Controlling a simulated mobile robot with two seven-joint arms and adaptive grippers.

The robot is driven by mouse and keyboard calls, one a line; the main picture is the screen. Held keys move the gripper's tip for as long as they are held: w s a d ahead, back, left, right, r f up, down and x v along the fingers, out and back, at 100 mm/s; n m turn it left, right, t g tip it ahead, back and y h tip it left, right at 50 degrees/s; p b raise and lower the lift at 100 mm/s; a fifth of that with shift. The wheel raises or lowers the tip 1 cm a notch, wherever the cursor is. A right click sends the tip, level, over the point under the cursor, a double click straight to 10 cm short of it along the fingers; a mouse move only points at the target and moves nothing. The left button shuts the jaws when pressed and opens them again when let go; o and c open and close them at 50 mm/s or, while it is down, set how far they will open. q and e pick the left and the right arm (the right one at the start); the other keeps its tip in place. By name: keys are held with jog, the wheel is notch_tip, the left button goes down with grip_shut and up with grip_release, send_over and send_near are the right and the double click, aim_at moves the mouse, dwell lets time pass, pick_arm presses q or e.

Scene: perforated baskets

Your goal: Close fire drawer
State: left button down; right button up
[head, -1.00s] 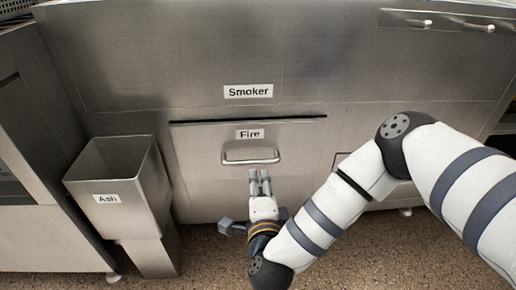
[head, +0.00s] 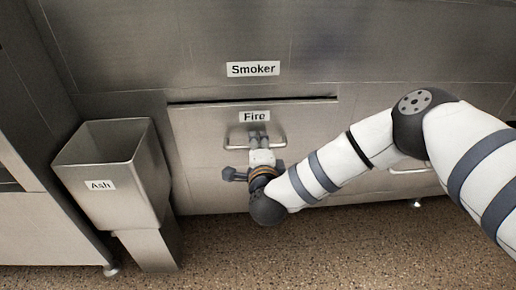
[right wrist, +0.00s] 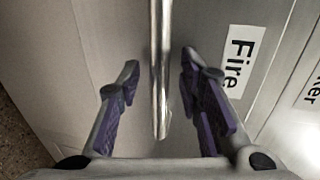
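The fire drawer (head: 205,150) is a steel front with a "Fire" label (head: 254,116) in the head view. A dark gap runs along its top edge. Its bar handle (head: 236,144) is a horizontal loop below the label. My right gripper (head: 259,136) is at the handle. In the right wrist view the handle bar (right wrist: 158,70) runs between the two spread fingers of the gripper (right wrist: 158,75), with space on both sides. The "Fire" label (right wrist: 237,57) also shows there, to the right. My left gripper is not in view.
An open steel bin labelled "Ash" (head: 101,185) stands to the left of the drawer. The smoker body (head: 150,60), labelled "Smoker", rises above it. Another handle (head: 408,170) shows partly behind my right arm. The speckled floor in front is clear.

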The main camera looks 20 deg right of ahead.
grip_shut()
jog(key=w, duration=0.2)
jog(key=shift+w+d+r+b, duration=0.15)
jog(key=shift+w+d+b, duration=0.15)
jog(key=shift+d+b, duration=0.1)
grip_release()
jog(key=shift+w, duration=0.1)
jog(key=v, duration=1.2)
